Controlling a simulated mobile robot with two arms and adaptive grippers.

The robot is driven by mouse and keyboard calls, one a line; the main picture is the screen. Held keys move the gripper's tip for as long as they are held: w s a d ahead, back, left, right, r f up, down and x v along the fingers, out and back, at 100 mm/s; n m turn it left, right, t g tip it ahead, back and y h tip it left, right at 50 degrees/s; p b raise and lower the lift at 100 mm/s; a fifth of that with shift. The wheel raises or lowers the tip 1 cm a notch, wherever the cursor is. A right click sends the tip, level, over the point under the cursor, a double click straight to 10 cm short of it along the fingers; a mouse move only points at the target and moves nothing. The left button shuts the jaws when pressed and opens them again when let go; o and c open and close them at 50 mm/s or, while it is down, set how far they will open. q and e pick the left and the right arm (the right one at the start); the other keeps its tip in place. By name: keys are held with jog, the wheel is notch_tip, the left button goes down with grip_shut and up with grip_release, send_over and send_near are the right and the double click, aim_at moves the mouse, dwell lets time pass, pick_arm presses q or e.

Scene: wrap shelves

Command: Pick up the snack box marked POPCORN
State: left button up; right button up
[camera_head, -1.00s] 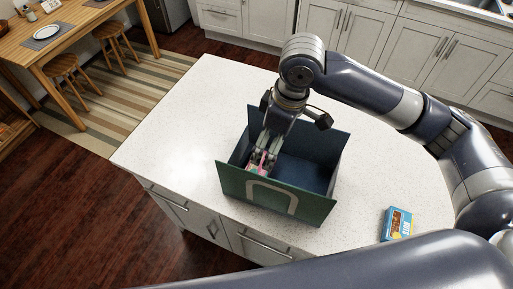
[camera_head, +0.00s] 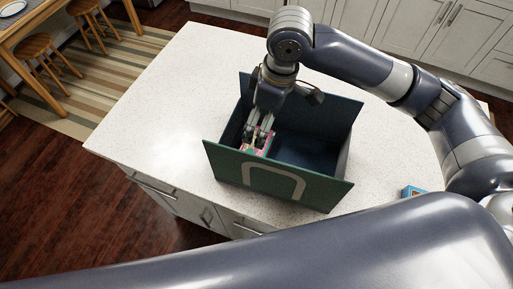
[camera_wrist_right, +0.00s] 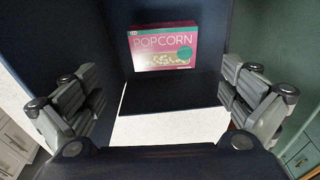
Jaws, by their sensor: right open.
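The POPCORN snack box (camera_wrist_right: 164,48) is pink with a teal spot and stands beyond the fingers in the right wrist view, its lettering upright. In the head view a small pink part of it (camera_head: 262,145) shows inside the open green carton (camera_head: 228,164), at its left end; the rest is hidden by my fingers and the carton wall. My right gripper (camera_head: 260,136) reaches down into the carton from above. In the right wrist view its two fingers (camera_wrist_right: 164,100) are spread wide, with nothing between them and the snack box still apart from them. My left gripper is out of view.
The carton's flaps stand open around my right gripper, and its walls are close on both sides. A small blue box (camera_head: 413,191) lies on the white counter (camera_head: 150,110) at the right, partly hidden by my arm. The counter's left part is clear.

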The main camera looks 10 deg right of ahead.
jog(key=shift+s+f, duration=0.1)
jog(key=shift+f, duration=0.25)
jog(key=f, duration=0.4)
jog(key=shift+w+a+f+p, duration=0.2)
jog(key=shift+a+f+p, duration=0.05)
jog(key=shift+a+p, duration=0.1)
jog(key=shift+f, duration=0.25)
jog(key=shift+a+f, duration=0.1)
jog(key=shift+f, duration=0.2)
jog(key=f+p, duration=0.1)
jog(key=f, duration=0.2)
jog(key=shift+a+f+p, duration=0.25)
jog(key=shift+a+p, duration=0.1)
jog(key=shift+w+f, duration=0.15)
jog(key=shift+f, duration=0.35)
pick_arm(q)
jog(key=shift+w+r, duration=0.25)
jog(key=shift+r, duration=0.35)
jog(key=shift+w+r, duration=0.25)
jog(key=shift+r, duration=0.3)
pick_arm(e)
jog(key=c, duration=0.9)
